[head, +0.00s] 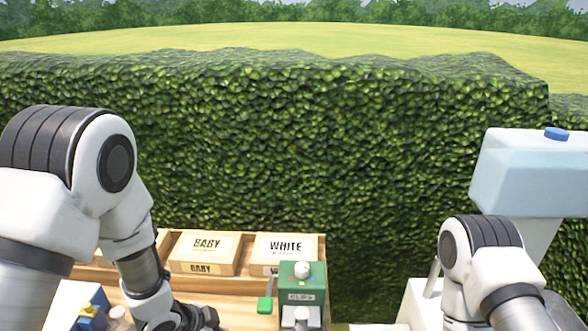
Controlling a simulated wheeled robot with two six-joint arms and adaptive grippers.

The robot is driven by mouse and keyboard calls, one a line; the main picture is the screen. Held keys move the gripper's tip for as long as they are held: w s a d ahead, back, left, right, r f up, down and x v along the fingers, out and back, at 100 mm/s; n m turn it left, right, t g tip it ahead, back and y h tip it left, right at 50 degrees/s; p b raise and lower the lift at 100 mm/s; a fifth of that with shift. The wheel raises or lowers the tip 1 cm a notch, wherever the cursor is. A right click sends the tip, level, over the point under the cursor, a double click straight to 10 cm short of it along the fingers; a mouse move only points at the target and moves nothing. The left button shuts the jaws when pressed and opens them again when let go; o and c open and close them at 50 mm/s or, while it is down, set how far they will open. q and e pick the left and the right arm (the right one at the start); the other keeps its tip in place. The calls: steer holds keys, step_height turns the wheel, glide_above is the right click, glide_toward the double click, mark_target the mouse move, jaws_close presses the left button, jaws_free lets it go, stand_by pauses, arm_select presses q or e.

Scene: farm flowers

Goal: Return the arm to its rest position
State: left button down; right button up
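My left arm (120,215) comes in from the left, with its elbow raised and its forearm pointing down. A dark part of my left gripper (192,318) shows at the bottom edge, over the wooden bench. Its fingertips are cut off, so its opening and any held thing are hidden. My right arm (490,260) is bent at the lower right. Its gripper lies outside the picture.
A wooden bench (240,284) holds boxes labelled "BABY" (205,248) and "WHITE" (285,247). A green "CLIPS" dispenser (303,277) stands before them. A blue-white tank (530,175) is at the right. A tall hedge (310,150) stands behind.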

arm_select(q)
steer(key=s+a+f+n+g+y+b, duration=0.1)
steer(key=s+a+f+n+g+b, duration=0.2)
steer(key=s+f, duration=0.85)
steer(key=s+a+f+n+g+y+b, duration=0.15)
steer(key=s+f+n+b, duration=0.3)
steer(key=s+f, duration=0.65)
steer(key=a+n, duration=0.1)
steer(key=n, duration=0.1)
steer(key=s+a+n+y, duration=0.1)
steer(key=a+n, duration=0.1)
steer(key=s+a+n, duration=0.1)
steer(key=a+n, duration=0.1)
steer(key=shift+f+n+p, duration=0.15)
steer(key=shift+n+p, duration=0.1)
steer(key=shift+p, duration=0.15)
steer(key=shift+w+f, duration=0.1)
